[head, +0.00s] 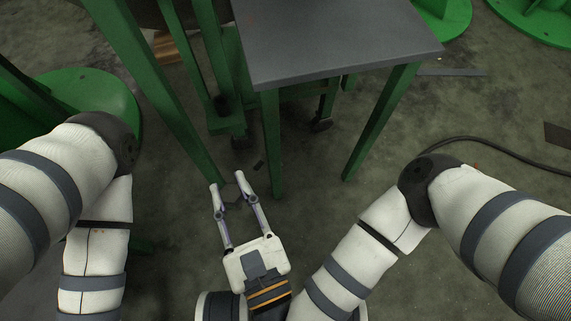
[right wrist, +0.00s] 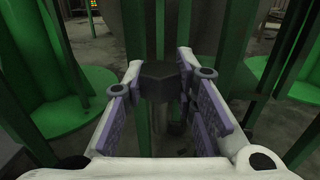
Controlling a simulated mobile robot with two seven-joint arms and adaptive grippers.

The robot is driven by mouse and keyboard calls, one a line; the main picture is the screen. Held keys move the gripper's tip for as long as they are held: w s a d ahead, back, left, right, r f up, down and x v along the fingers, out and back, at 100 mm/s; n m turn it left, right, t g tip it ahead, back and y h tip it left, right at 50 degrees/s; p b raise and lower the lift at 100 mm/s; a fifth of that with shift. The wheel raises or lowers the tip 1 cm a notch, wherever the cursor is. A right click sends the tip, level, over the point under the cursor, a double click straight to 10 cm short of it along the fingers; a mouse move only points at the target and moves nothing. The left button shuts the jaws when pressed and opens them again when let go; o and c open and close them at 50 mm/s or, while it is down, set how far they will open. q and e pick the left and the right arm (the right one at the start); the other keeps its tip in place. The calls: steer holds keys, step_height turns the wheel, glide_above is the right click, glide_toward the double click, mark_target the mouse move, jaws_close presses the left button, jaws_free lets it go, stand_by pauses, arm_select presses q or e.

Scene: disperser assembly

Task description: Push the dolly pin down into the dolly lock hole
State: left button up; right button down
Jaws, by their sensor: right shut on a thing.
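My right gripper (head: 228,181) is low over the floor, by the foot of a green post. Its fingers are closed around the dolly pin (head: 231,193), seen as a small grey hexagonal head between the fingertips. In the right wrist view the right gripper (right wrist: 158,72) has one finger on each side of the dark hexagonal pin head (right wrist: 160,80). A paler shaft shows dimly below the head. I cannot make out the dolly lock hole or how deep the pin stands. My left gripper is out of view; only its arm shows at the left.
A grey-topped table (head: 335,45) with green legs stands just ahead. A slanted green post (head: 150,85) rises close to the gripper. A black cable (head: 490,145) lies at right; the floor between is mostly clear.

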steer(key=shift+a+r, duration=0.15)
steer(key=shift+w+a+b, duration=0.1)
steer(key=shift+w+b, duration=0.2)
steer(key=shift+w, duration=0.05)
steer(key=d+f+b+x, duration=0.1)
steer(key=b+x, duration=0.3)
steer(key=x, duration=0.5)
steer(key=w+d+f+b+x, duration=0.1)
steer(key=b+x, duration=0.3)
steer(key=x, duration=0.5)
steer(key=d+f+b+x, duration=0.1)
steer(key=f+b+x, duration=0.1)
steer(key=b+x, duration=0.3)
steer(key=shift+d+x, duration=0.2)
steer(key=shift+x, duration=0.95)
steer(key=shift+d+x, duration=0.2)
steer(key=shift+x, duration=0.95)
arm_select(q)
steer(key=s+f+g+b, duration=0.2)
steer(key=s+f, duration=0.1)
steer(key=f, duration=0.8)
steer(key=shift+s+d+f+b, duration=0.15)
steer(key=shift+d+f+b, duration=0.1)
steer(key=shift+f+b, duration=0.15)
arm_select(e)
steer(key=f, duration=0.1)
steer(key=w+f, duration=0.1)
steer(key=shift+w+a+f, duration=0.25)
steer(key=shift+w+f, duration=0.15)
steer(key=shift+f, duration=2.6)
